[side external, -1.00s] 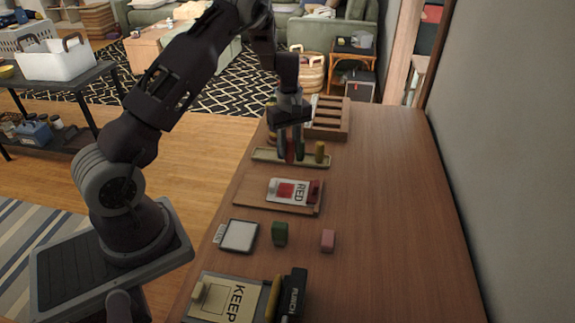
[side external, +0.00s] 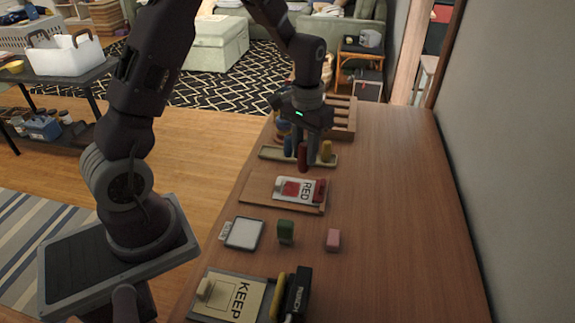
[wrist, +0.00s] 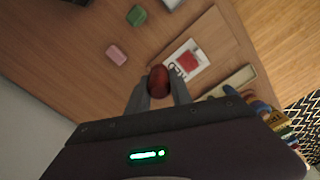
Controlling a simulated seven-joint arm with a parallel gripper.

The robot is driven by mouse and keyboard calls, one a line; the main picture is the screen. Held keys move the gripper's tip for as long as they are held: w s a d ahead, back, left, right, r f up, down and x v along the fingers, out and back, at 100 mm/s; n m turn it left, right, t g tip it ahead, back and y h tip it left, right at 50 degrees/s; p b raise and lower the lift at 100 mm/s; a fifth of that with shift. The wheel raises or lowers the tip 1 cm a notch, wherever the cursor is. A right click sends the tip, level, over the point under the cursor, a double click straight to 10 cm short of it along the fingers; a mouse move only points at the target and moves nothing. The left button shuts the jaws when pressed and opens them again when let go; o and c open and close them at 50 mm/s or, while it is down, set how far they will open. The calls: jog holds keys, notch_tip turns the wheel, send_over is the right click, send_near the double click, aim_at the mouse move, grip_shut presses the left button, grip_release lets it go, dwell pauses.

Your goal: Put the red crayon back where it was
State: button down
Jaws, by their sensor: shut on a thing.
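My gripper (side external: 303,146) is shut on the red crayon (side external: 302,158), which hangs upright between its fingers. In the side external view the crayon's lower end overlaps the near edge of a long pale tray (side external: 268,153); I cannot tell its height. A yellow crayon (side external: 326,151) stands in the tray right of my gripper. A blue piece (side external: 288,145) shows left of it, partly behind the fingers. In the wrist view my gripper (wrist: 160,92) shows the crayon end-on as a red round (wrist: 158,80). A RED card (side external: 292,188) lies on a wooden board (side external: 255,191) nearer the camera.
A green block (side external: 286,231), a pink block (side external: 333,239), a white square tray (side external: 243,233), a KEEP card (side external: 236,296) and a black punch (side external: 297,293) are nearer. A slotted wooden rack (side external: 342,118) stands behind. The table's right side is clear.

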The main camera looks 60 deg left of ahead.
jog(key=w+a+f+n, duration=0.2)
jog(key=a+n, duration=0.2)
jog(key=a, duration=0.5)
jog(key=w+a+f+n, duration=0.2)
jog(key=a+n, duration=0.3)
jog(key=a, duration=0.5)
jog(key=w+a+f+n, duration=0.2)
jog(key=a+n, duration=0.2)
jog(key=a, duration=0.5)
jog(key=f, duration=0.9)
jog(key=shift+a+f, duration=0.2)
jog(key=shift+f, duration=0.2)
jog(key=c, duration=1.1)
grip_release()
jog(key=shift+f, duration=0.15)
jog(key=shift+c, duration=0.2)
